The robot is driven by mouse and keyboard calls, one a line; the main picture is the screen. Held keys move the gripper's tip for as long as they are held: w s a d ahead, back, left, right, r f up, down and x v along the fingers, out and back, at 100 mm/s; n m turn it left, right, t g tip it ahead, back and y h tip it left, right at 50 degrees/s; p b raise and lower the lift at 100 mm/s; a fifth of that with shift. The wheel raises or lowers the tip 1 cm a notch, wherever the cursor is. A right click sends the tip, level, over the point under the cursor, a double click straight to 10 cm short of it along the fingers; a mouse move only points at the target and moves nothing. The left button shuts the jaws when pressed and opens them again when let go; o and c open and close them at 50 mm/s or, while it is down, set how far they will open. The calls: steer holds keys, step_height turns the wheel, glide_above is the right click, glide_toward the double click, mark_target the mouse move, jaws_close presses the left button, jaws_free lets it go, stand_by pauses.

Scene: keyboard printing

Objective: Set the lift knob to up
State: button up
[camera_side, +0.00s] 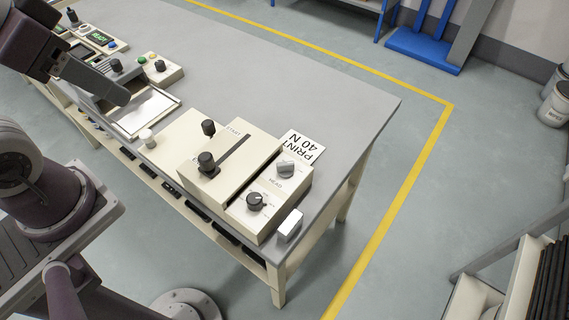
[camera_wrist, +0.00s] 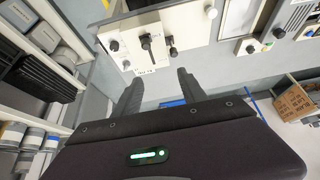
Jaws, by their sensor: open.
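A cream control box at the table's near right corner has two rotary knobs: a grey one (camera_side: 286,168) and a dark one (camera_side: 256,200) with markings around it. Their labels are too small to read surely, so I cannot tell which is the lift knob. In the wrist view, two knobs show on this box, one dark (camera_wrist: 114,45) and one lighter (camera_wrist: 126,64). My gripper (camera_wrist: 160,75) is open and empty, its fingers apart, well away from both. In the side view my gripper (camera_side: 118,92) hangs at upper left, over a framed tray.
Beside the knobs stands a cream slotted box (camera_side: 237,152) with black-knobbed levers. A small white block (camera_side: 290,225) is at the table edge. A white peg (camera_side: 147,137) stands near the framed tray (camera_side: 172,98). The table's back (camera_side: 300,85) is clear.

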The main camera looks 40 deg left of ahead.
steer(key=shift+c, duration=0.4)
steer(key=shift+w+d, duration=0.15)
steer(key=shift+w, duration=0.05)
steer(key=shift+c, duration=1.3)
steer(key=m+g, duration=0.6)
steer(key=m, duration=0.3)
glide_above(285, 163)
step_height(285, 163, down, 18)
steer(key=shift+f, duration=0.1)
step_height(285, 163, down, 7)
steer(key=shift+r, duration=0.15)
steer(key=shift+f, duration=0.35)
steer(key=shift+c, duration=0.2)
